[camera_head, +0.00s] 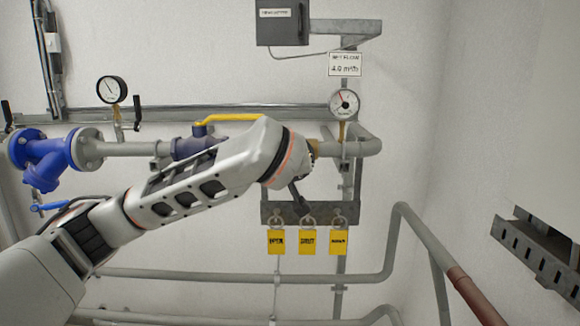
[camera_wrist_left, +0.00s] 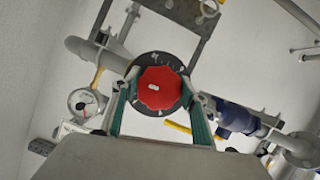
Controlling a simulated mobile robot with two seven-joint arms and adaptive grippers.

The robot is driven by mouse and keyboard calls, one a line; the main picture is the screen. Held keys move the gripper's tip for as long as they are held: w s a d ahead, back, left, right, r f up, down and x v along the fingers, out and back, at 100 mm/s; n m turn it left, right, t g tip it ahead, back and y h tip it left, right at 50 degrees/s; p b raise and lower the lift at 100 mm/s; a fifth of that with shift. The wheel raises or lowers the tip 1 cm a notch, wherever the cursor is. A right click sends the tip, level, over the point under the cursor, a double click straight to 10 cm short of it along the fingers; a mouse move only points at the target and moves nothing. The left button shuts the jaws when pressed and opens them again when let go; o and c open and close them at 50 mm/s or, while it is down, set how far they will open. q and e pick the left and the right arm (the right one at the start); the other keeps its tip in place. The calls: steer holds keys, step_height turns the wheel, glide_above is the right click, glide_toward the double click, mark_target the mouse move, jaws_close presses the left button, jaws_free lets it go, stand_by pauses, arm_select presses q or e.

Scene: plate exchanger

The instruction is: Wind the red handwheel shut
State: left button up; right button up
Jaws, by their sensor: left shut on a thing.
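The red handwheel (camera_wrist_left: 162,87) shows in the left wrist view as a red lobed disc with a small pale mark at its centre and a dark ring around it. My left gripper (camera_wrist_left: 158,92) has its two teal fingers on opposite sides of the wheel, shut on it. In the head view my left arm reaches in from the left, and my left gripper (camera_head: 301,180) is mostly hidden behind the wrist at the pipe. The handwheel is hidden there; a bit of brass fitting (camera_head: 314,148) shows beside the wrist. My right gripper is in neither view.
A yellow-lever valve (camera_head: 228,118) sits on the pipe just behind my forearm. A gauge (camera_head: 344,102) stands right above the wrist. A bracket (camera_head: 270,212) with yellow tags (camera_head: 308,242) hangs just below. A blue strainer (camera_head: 45,152) is at left.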

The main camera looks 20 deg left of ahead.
arm_select(q)
steer(key=shift+m+y, duration=0.3)
steer(key=shift+m, duration=0.1)
steer(key=shift+f, duration=0.1)
steer(key=o, duration=1.1)
steer(key=shift+s+r, duration=0.2)
steer(key=shift+s, duration=0.05)
steer(key=v, duration=1.1)
steer(key=shift+s+d+r, duration=0.1)
steer(key=shift+s+d, duration=0.05)
steer(key=shift+s, duration=0.05)
